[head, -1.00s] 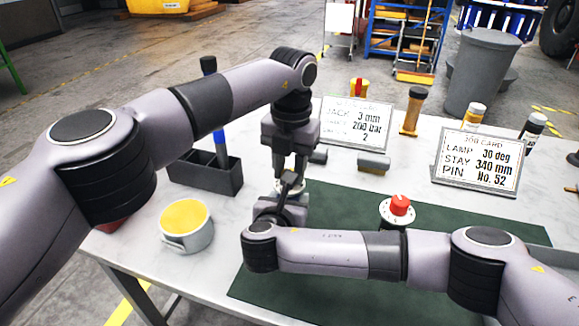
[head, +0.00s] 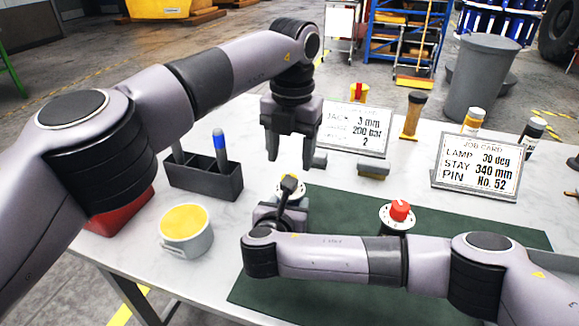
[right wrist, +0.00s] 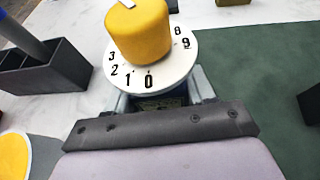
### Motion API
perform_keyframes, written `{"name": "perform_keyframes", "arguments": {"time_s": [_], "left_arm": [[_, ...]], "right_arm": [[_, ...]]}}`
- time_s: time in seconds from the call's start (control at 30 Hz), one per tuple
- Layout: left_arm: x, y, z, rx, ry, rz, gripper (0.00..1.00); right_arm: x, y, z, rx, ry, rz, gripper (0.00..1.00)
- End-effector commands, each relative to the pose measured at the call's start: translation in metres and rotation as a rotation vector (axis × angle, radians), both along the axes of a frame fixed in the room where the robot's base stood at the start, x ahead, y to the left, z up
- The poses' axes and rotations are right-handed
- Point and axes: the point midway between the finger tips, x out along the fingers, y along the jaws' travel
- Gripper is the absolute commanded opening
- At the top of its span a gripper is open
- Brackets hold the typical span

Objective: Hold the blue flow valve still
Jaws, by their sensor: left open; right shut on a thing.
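The flow valve has a yellow knob and a white numbered dial (right wrist: 165,72) in the right wrist view, with 0 toward me. A strip of its dark bluish body shows below the dial. In the head view only bits of its yellow knob and white dial (head: 279,188) show behind my right gripper (head: 283,208). My right gripper, also in the right wrist view (right wrist: 160,97), is shut on the valve body below the dial. My left gripper (head: 290,158) is open and empty, pointing down just above and behind the valve, apart from it.
A red-knobbed dial (head: 398,211) stands on the green mat (head: 470,235). A dark divided box (head: 203,182) with a blue-tipped marker and a yellow-filled cup (head: 187,231) are at left. The mat's right part is clear.

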Motion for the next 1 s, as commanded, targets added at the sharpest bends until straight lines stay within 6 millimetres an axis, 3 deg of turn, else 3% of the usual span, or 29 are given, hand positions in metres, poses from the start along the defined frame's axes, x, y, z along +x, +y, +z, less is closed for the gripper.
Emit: {"name": "perform_keyframes", "arguments": {"time_s": [0.23, 0.63, 0.67, 0.73, 0.77, 1.0], "left_arm": [[0.000, -0.001, 0.025, 0.001, 0.000, 0.000, 0.59], [0.000, 0.000, 0.027, 0.000, 0.001, 0.000, 0.59], [0.000, 0.000, 0.027, 0.000, 0.001, 0.000, 0.59], [0.000, 0.000, 0.027, 0.000, 0.001, 0.000, 0.59], [0.000, 0.000, 0.027, 0.000, 0.001, 0.000, 0.59], [0.000, 0.000, 0.027, 0.000, 0.001, 0.000, 0.59]], "right_arm": [[-0.001, 0.001, -0.001, 0.001, 0.003, 0.001, 0.00], [-0.001, 0.001, -0.001, 0.001, 0.003, 0.001, 0.00], [-0.001, 0.001, -0.001, 0.001, 0.003, 0.001, 0.57], [-0.001, 0.001, -0.001, 0.001, 0.003, 0.001, 0.79], [-0.001, 0.000, -0.001, 0.001, 0.003, 0.001, 0.83], [0.000, 0.000, 0.000, 0.001, 0.001, 0.001, 0.83]]}}
